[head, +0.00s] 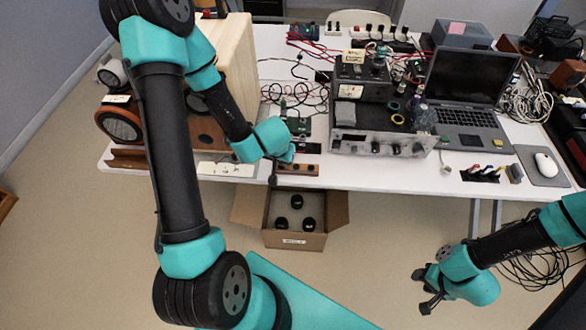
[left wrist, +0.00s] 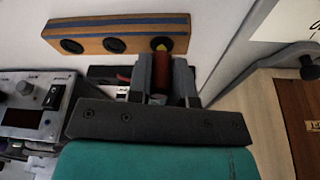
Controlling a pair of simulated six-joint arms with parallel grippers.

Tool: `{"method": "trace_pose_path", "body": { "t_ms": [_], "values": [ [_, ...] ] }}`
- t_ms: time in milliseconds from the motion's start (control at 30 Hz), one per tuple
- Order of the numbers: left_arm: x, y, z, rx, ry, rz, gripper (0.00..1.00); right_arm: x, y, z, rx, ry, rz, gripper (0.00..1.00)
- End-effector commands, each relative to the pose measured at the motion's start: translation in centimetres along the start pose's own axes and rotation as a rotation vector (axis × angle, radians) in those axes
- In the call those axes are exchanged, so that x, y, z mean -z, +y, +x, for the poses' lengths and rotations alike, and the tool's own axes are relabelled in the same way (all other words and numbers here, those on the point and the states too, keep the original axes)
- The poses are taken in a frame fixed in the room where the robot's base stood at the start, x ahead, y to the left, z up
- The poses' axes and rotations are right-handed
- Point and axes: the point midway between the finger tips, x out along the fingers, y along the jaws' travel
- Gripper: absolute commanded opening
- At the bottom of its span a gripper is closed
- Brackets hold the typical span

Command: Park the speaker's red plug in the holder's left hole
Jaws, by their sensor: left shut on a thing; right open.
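My left gripper (head: 277,165) is at the table's front edge, over the holder. In the left wrist view it is shut on the red plug (left wrist: 158,86), a dark red cylinder between the two grey fingers. The holder (left wrist: 87,32) is a wooden block with a blue stripe and several dark round holes; it also shows in the head view (head: 305,168), partly behind the gripper. The plug's yellowish tip is at the hole nearest the speaker; I cannot tell how far in it is. The speaker (head: 235,60) is a pale wooden cabinet at left. My right gripper (head: 430,288) is open and empty, off the table.
A cardboard box (head: 294,241) with black round things stands on the floor below the table's front edge. A silver instrument (head: 380,143), a laptop (head: 468,80) and a mouse (head: 545,164) stand to the right. Loose cables lie behind the holder.

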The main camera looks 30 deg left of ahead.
Motion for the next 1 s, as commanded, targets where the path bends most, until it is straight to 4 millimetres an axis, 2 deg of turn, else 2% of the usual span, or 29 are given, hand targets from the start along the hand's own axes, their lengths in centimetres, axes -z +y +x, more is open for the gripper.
{"method": "trace_pose_path", "body": {
  "t_ms": [733, 767, 1000],
  "values": [
    [-0.28, -0.03, 1.03, 0.0, -0.001, -0.001, 0.0, 0.0, 0.0, 0.0, 0.0, 0.0, 0.0, 0.43],
    [-0.28, -0.03, 1.05, 0.0, 0.0, -0.001, 0.21, 0.0, 0.0, 0.0, 0.0, 0.0, 0.0, 0.43],
    [-0.27, -0.02, 1.01, 0.0, 0.0, -0.001, 0.44, 0.0, 0.0, 0.0, 0.0, 0.0, 0.0, 0.43]
  ]
}}
